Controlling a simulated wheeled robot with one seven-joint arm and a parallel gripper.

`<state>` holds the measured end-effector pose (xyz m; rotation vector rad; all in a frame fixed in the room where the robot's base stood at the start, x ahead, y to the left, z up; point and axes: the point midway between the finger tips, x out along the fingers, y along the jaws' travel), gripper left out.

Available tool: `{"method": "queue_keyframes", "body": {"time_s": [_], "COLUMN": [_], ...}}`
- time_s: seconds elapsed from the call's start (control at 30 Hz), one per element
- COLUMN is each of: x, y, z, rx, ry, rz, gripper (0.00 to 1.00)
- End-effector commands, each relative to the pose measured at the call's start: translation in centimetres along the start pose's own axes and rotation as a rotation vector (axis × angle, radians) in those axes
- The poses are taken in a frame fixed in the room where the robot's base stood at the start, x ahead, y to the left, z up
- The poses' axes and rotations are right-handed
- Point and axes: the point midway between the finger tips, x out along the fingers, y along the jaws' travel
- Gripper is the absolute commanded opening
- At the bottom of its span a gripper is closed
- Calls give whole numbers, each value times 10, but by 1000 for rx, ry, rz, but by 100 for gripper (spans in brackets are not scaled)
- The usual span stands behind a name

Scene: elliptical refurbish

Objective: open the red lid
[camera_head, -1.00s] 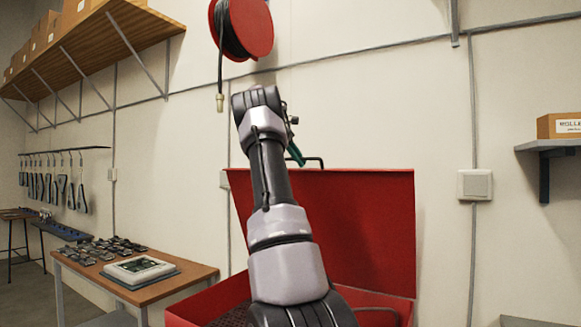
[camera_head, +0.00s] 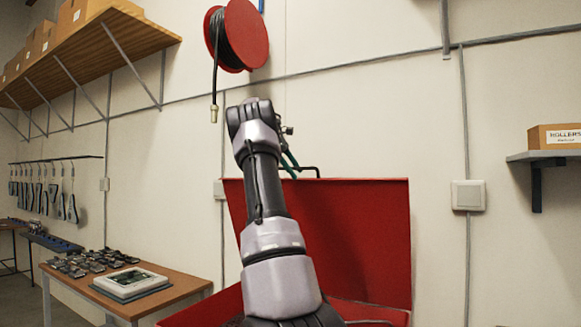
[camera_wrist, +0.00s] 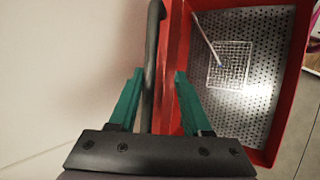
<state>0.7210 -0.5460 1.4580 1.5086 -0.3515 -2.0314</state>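The red lid (camera_head: 350,235) stands raised, near upright, at the back of a red box (camera_head: 215,308). A black bar handle (camera_head: 312,169) sits at its top edge. In the wrist view the handle (camera_wrist: 152,60) runs between the two green fingers of my gripper (camera_wrist: 158,100), and the lid (camera_wrist: 176,50) shows edge-on beside it. The fingers stand apart with gaps to the handle; firm contact does not show. In the head view my gripper (camera_head: 290,160) is at the lid's top left, partly hidden behind my arm, which also covers part of the lid.
The wrist view shows the box's perforated floor (camera_wrist: 260,120) with a wire grid (camera_wrist: 230,62) and a thin rod (camera_wrist: 207,38). A workbench (camera_head: 150,300) with small parts stands left. A hose reel (camera_head: 240,35) hangs above my arm. A shelf (camera_head: 545,156) is at right.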

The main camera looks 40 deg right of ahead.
Motion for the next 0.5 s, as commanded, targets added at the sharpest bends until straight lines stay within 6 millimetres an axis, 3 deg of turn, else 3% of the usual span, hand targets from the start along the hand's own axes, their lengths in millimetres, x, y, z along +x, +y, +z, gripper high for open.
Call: {"method": "queue_keyframes", "body": {"time_s": [0.5], "x": [-88], "y": [1], "z": [-1], "rx": [2], "ry": [-1], "rz": [2], "gripper": [47]}}
